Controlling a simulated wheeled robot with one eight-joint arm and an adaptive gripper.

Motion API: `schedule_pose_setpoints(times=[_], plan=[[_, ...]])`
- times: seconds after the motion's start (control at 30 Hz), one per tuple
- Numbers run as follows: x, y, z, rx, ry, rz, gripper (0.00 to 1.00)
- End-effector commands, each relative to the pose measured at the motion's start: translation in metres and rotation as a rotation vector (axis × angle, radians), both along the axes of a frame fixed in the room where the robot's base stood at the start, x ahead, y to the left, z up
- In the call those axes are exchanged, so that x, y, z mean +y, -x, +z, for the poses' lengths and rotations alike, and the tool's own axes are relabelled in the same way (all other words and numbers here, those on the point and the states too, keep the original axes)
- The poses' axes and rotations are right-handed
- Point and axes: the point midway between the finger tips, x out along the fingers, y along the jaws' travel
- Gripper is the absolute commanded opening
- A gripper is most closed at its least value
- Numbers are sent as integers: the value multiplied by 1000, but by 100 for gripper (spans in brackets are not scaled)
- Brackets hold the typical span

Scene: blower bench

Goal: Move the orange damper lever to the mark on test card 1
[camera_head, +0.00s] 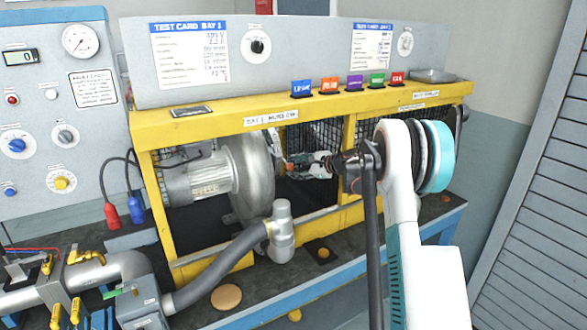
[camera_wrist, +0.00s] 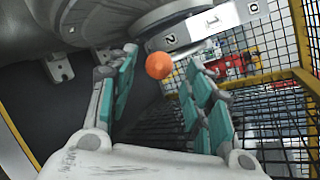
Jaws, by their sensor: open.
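The orange knob of the damper lever (camera_wrist: 158,66) shows in the wrist view, just beyond and between the fingertips of my gripper (camera_wrist: 155,75). The gripper is open, with a teal-padded finger on each side.
The yellow frame (camera_head: 200,123) and black wire mesh (camera_wrist: 275,115) stand close to the right of my gripper. A grey hose (camera_head: 215,268) runs in front of the blower. Several coloured tags (camera_head: 330,84) stand on the frame's top.

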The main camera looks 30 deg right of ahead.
Motion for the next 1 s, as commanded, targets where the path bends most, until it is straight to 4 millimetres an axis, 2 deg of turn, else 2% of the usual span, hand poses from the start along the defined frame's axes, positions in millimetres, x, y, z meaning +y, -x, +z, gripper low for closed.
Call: schedule_pose_setpoints(times=[0.2, 0.4, 0.6, 1.0], plan=[[-18, 41, 17, 1, 0, -2, 46], [-29, 68, 29, 0, -2, -1, 46], [-34, 80, 34, -1, 0, -1, 46], [-34, 81, 34, -1, -1, 0, 46]])
